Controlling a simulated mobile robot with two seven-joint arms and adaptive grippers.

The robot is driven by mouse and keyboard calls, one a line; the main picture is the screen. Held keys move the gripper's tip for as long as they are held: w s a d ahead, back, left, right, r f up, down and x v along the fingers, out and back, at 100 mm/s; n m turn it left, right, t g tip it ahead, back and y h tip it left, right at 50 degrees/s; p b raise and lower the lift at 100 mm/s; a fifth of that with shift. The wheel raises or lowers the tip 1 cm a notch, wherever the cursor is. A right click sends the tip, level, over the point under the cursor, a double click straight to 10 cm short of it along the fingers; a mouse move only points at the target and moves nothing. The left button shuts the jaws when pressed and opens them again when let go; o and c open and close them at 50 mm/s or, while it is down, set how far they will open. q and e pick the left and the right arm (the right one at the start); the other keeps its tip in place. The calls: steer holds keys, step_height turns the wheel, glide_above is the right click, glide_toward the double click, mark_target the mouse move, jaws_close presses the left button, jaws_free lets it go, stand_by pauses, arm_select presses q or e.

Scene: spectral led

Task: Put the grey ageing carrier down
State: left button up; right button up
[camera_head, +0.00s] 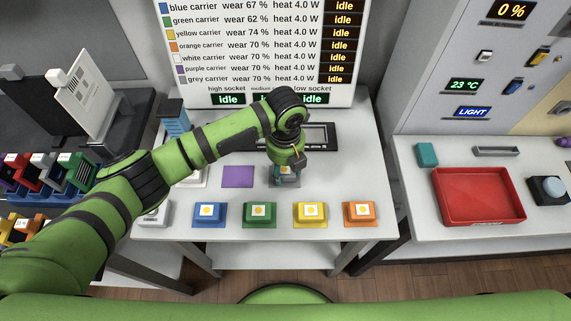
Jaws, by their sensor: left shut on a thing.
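My left arm reaches in from the left over the white table. My left gripper (286,169) points down and is shut on the grey carrier (291,180), a small block right of the purple square. The gripper hides much of the carrier. I cannot tell whether its underside touches the table. My right gripper is not in view.
A purple square (237,177) lies left of the grey carrier. Blue (209,215), green (260,215), yellow (310,215) and orange (359,215) carriers line the front. A dark socket frame (320,137) lies behind, below the status board (262,50). Clear tabletop (350,178) lies to the right.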

mark_target(286, 169)
arm_select(q)
steer(key=shift+f, duration=0.2)
steer(key=o, duration=1.3)
step_height(286, 169, up, 12)
steer(key=shift+r+b, duration=0.15)
steer(key=shift+b, duration=0.6)
